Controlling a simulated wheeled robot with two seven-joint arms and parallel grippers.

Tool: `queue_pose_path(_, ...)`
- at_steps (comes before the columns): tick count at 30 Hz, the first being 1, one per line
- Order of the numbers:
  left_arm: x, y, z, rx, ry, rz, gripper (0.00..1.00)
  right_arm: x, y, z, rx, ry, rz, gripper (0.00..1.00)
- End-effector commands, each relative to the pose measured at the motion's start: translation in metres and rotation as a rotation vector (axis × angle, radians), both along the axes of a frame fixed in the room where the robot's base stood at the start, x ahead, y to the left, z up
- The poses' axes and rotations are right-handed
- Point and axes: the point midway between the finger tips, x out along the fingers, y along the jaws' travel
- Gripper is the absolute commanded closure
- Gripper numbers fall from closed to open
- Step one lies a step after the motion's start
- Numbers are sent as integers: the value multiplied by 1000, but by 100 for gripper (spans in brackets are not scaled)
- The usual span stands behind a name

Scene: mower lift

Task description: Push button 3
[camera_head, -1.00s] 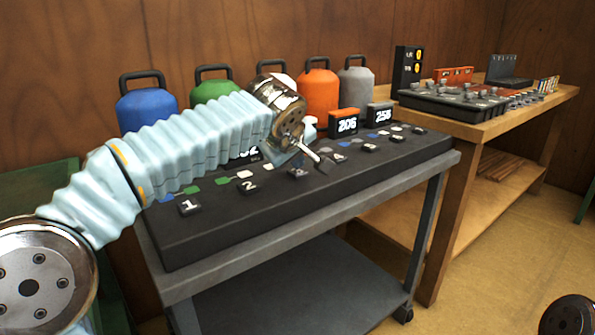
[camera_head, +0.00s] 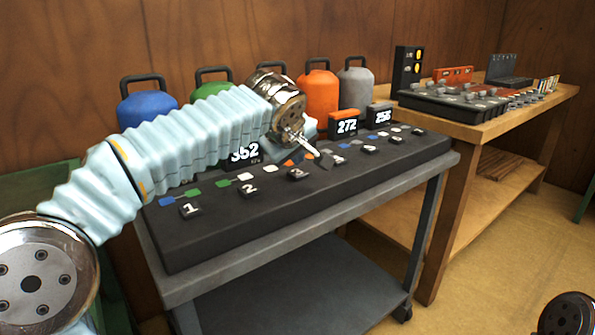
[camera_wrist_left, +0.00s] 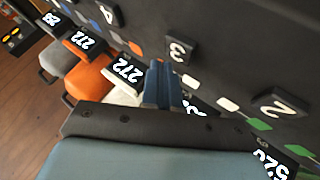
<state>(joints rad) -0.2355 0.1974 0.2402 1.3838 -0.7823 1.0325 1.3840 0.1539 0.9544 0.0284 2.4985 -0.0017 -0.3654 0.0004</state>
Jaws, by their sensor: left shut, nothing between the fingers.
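Button 3 (camera_head: 298,173) is a dark block with a white 3, on the front row of the long black panel (camera_head: 230,225). It also shows in the left wrist view (camera_wrist_left: 181,50), just above and right of the fingers. My left gripper (camera_head: 312,152) is shut and empty. It hangs over the panel behind button 3, between it and button 4 (camera_head: 340,160), and looks apart from both. In the left wrist view its closed blue fingers (camera_wrist_left: 162,85) point at the panel beside button 3. My right gripper is not in view.
Buttons 1 (camera_head: 190,208) and 2 (camera_head: 248,187) lie to the left. Several coloured tanks stand behind, such as the orange one (camera_head: 317,92), with number displays like the one reading 272 (camera_head: 344,127). A wooden bench (camera_head: 500,125) stands at right.

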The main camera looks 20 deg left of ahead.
Motion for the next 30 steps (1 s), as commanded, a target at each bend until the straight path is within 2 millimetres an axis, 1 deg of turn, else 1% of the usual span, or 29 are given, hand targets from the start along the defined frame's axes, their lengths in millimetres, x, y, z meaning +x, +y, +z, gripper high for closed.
queue_pose_path(5,0,0,8,0,-1,-1,100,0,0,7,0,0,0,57)
queue_pose_path(15,0,0,43,0,-1,-1,100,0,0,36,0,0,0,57)
queue_pose_path(18,0,0,51,-1,0,-1,100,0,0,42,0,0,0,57)
queue_pose_path(30,0,0,50,0,0,0,100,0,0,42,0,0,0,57)
